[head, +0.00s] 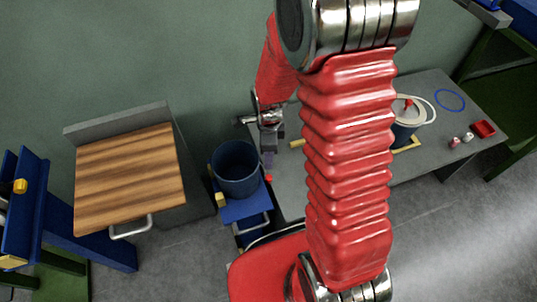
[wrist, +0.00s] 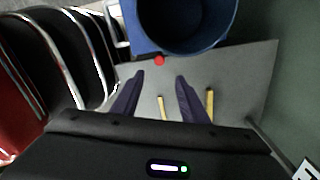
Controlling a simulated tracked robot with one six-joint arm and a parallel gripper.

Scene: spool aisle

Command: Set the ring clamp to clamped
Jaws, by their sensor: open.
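A dark blue drum (head: 403,134) stands on the grey table, partly hidden by my arm. A pale lid (head: 408,109) with a red knob covers it. A pale ring (head: 431,112) shows at the drum's right side; it may be the ring clamp, but I cannot tell its setting. My gripper (head: 268,166) is well left of that drum, beside an open blue bucket (head: 237,186). In the wrist view, my gripper (wrist: 160,78) is open with nothing between its fingers. The open bucket (wrist: 185,48) and a small red knob (wrist: 159,60) lie beyond the fingertips.
Yellow bars (wrist: 210,104) lie on the grey table (head: 440,150). A blue ring (head: 449,100), a red tray (head: 483,129) and small objects sit at its right end. A wooden-topped stand (head: 128,178) is left of the bucket. Grey floor is open at lower right.

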